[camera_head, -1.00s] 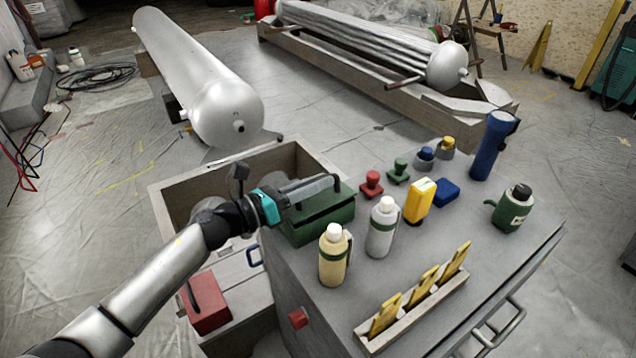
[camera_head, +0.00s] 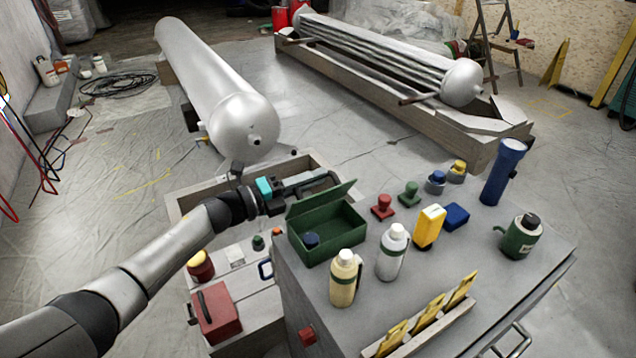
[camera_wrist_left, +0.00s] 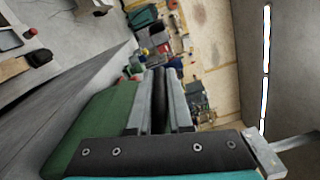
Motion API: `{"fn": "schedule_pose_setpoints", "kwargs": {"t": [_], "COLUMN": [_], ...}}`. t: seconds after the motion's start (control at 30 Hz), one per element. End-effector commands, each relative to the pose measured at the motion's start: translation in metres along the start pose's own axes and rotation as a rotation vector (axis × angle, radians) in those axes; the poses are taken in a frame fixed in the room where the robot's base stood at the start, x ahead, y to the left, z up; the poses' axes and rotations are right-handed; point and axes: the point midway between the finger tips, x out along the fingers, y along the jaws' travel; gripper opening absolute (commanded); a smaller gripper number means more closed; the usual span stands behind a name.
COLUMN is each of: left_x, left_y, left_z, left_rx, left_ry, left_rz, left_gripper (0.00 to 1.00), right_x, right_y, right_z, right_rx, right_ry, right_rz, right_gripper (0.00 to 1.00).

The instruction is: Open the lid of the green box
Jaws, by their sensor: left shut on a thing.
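The green box (camera_head: 330,245) stands on the grey worktop at its far left corner. Its lid (camera_head: 318,198) is raised and tilted up on the far side, so the inside shows, with a small dark blue item (camera_head: 311,240) in it. My left gripper (camera_head: 326,181) is behind the lid, shut on its dark handle. In the left wrist view, the fingers (camera_wrist_left: 160,100) close around the dark handle (camera_wrist_left: 159,100), with the green lid (camera_wrist_left: 97,128) beside them. My right gripper is not in view.
A cream bottle (camera_head: 344,280), a white bottle (camera_head: 392,253) and a yellow item (camera_head: 429,228) stand right of the box. Red (camera_head: 383,207) and green (camera_head: 409,194) stamp-like items lie behind. A red box (camera_head: 217,313) sits lower left, below my arm.

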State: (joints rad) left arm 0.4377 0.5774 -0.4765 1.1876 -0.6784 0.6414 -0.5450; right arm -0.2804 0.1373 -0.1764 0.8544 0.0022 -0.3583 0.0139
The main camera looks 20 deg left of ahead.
Motion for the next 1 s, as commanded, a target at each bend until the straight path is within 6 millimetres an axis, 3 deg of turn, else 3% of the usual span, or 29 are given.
{"fn": "schedule_pose_setpoints", "kwargs": {"t": [0.5, 1.0], "left_x": [0.0, 0.0], "left_y": [0.015, 0.018], "left_z": [0.022, 0.024], "left_rx": [-0.335, -0.395], "left_ry": [0.001, 0.002], "left_rz": [0.001, 0.001], "left_gripper": [0.0, 0.0], "right_x": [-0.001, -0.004], "right_y": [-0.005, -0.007], "right_z": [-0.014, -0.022], "right_rx": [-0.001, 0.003], "right_ry": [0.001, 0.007], "right_rz": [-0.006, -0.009], "right_gripper": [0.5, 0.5]}}
